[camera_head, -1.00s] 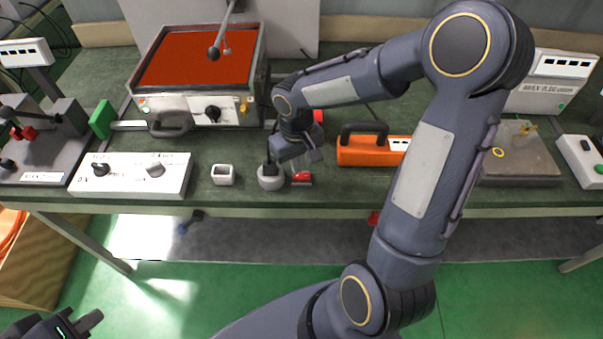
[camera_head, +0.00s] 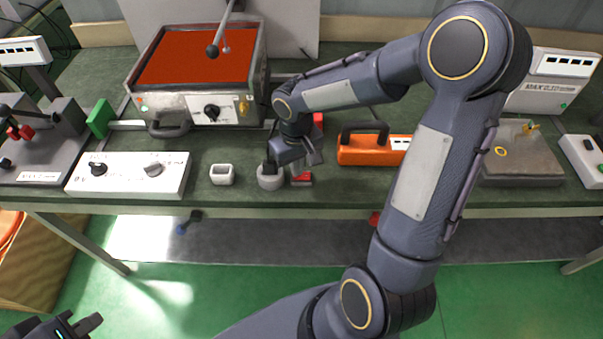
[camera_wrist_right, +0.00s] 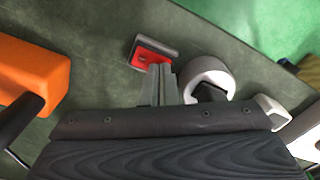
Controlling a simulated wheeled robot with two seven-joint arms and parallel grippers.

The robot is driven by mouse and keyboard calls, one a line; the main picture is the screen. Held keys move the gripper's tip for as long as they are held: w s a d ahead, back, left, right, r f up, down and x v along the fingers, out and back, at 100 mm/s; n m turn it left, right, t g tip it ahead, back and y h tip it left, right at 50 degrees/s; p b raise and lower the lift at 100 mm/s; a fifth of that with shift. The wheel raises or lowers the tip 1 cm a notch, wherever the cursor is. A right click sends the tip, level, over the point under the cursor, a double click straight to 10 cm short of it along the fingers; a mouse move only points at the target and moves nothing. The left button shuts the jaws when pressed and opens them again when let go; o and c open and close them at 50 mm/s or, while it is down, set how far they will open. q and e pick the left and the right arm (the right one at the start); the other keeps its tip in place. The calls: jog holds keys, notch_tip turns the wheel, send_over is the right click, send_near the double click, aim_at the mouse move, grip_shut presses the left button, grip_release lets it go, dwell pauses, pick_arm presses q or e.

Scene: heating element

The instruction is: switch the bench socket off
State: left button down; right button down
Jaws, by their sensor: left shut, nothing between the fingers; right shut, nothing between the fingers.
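A small red switch (camera_head: 301,181) on a grey base sits near the bench's front edge, beside a round grey socket (camera_head: 270,184) with a black piece in it. In the right wrist view, the red switch (camera_wrist_right: 150,54) and the socket ring (camera_wrist_right: 208,72) lie just beyond the fingertips. My right gripper (camera_wrist_right: 163,70) is shut and empty, its tips right at the switch's edge; I cannot tell whether they touch. In the head view, my right gripper (camera_head: 312,158) partly covers the switch. My left gripper (camera_head: 92,322) is shut and empty at the bottom left, away from the bench.
An orange handled box (camera_head: 365,151) stands right of the switch. A white square cup (camera_head: 222,175) and a white knob panel (camera_head: 130,175) are to the left. A red-topped heater box (camera_head: 197,58) stands behind. The front strip right of the switch is clear.

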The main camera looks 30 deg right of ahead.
jog(key=shift+f, duration=0.2)
jog(key=shift+r+p, duration=2.65)
jog(key=shift+r, duration=0.95)
jog(key=s+a+r+t+y, duration=0.2)
jog(key=s+r, duration=0.3)
jog(key=s, duration=0.3)
jog(key=s+a+r+m+t+y, duration=0.1)
jog(key=s+a+r+t, duration=0.1)
jog(key=s, duration=0.7)
notch_tip(320, 180, up, 3)
jog(key=shift+f+t+y, duration=0.1)
jog(key=shift+t+y, duration=0.3)
jog(key=shift+t, duration=0.4)
